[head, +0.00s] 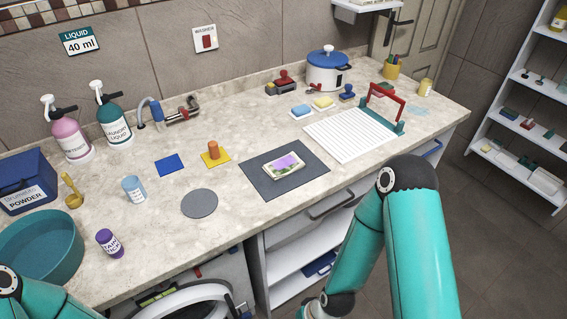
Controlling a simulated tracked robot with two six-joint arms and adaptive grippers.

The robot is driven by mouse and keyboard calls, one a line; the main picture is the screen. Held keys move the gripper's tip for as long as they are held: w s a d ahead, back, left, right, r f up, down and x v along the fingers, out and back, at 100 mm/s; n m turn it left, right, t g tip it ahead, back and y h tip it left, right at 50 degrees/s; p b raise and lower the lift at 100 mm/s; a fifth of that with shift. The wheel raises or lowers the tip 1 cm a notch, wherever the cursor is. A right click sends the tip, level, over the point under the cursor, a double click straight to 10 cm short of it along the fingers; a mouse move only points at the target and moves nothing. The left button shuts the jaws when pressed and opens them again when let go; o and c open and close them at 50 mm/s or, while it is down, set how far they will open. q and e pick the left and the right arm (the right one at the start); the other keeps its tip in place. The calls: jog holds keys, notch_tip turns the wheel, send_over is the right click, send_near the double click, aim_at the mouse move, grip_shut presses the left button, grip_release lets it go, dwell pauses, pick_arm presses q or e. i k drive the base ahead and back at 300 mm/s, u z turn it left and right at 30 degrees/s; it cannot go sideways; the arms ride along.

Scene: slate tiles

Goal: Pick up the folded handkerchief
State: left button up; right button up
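A small flat rectangular item (283,166), pale at its edges with a purple and green patterned top, lies on a dark grey mat (258,182) in the middle of the counter. It looks like the folded handkerchief, but at this size I cannot be sure. Nothing touches it from above. My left arm shows only as a teal link in the bottom left corner. My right arm rises at the right and bends down in front of the counter, with its lower end at the bottom edge. Neither gripper's fingers show.
On the counter (140,240) a grey disc (199,204), blue square (169,165) and yellow base with peg (214,154) lie left of the mat.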

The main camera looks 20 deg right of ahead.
aim_at(285, 165)
jog(key=z, duration=1.1)
jog(key=i, duration=0.15)
jog(key=u, duration=2.8)
jog(key=k, duration=1.8)
jog(key=z, duration=0.8)
jog(key=i, duration=1)
